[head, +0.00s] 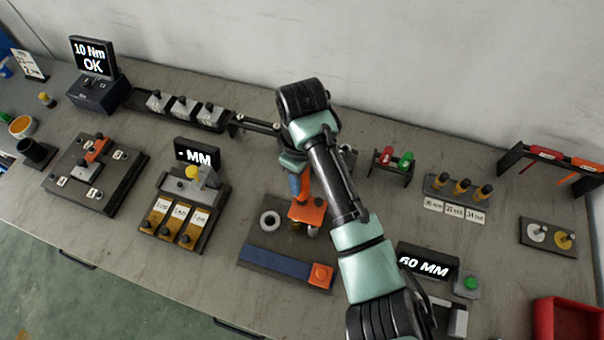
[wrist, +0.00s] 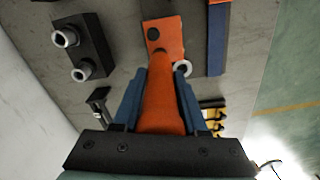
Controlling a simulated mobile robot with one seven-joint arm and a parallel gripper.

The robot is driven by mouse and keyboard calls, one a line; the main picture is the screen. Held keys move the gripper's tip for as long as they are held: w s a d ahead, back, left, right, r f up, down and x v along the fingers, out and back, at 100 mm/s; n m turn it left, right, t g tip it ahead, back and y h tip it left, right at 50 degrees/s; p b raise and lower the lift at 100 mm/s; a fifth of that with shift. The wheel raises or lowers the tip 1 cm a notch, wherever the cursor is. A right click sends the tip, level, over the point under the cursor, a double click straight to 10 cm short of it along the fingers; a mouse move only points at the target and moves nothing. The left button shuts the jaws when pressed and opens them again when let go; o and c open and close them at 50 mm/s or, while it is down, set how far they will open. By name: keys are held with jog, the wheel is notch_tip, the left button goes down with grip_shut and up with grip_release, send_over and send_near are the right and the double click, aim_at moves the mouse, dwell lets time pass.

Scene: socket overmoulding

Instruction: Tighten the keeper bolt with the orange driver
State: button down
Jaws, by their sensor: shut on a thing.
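My gripper (head: 298,186) is in the middle of the bench, pointing down. In the wrist view its blue fingers (wrist: 156,85) are shut on a tapered orange handle (wrist: 160,95). The handle runs down to, or overlaps, a flat orange plate (wrist: 168,32) with a dark round spot; I cannot tell if they are one piece. The plate also shows in the head view (head: 307,213). I cannot tell whether the dark spot is the keeper bolt or a hole. My arm hides part of this station. An orange-handled tool (head: 588,165) is on the rack at the right.
A grey ring (head: 269,221) and a blue bar with an orange block (head: 320,275) lie around the plate. A red-handled tool (head: 543,153) shares the rack. A screen (head: 93,58) reads "10 Nm OK". A "60 MM" display (head: 425,264) stands right of my arm.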

jog(key=shift+w+r+p, duration=0.1)
jog(key=shift+r+p, duration=1.75)
jog(key=shift+r, duration=0.45)
